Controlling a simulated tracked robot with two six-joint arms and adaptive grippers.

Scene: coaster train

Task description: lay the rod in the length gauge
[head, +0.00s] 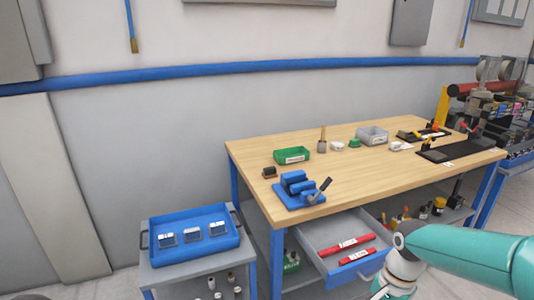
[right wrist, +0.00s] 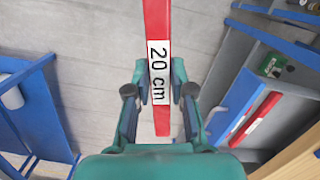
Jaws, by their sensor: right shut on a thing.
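My right gripper (right wrist: 159,92) is shut on a red rod (right wrist: 157,20) with a white "20 cm" label. The rod runs lengthwise between the fingers, with one end below them and the other cut off at the top of the right wrist view. Grey floor shows behind it. In the head view my right arm comes in from the right; its gripper and the held rod are out of frame. A blue fixture (head: 298,190) with a grey lever stands at the bench's front left. Long black fixtures (head: 455,148) lie at the right; I cannot tell which is the length gauge.
An open drawer (head: 315,234) under the wooden bench (head: 350,172) holds red labelled rods (head: 335,246). A blue tray (head: 183,252) sits on a low cart at left. The bench's middle front is clear.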

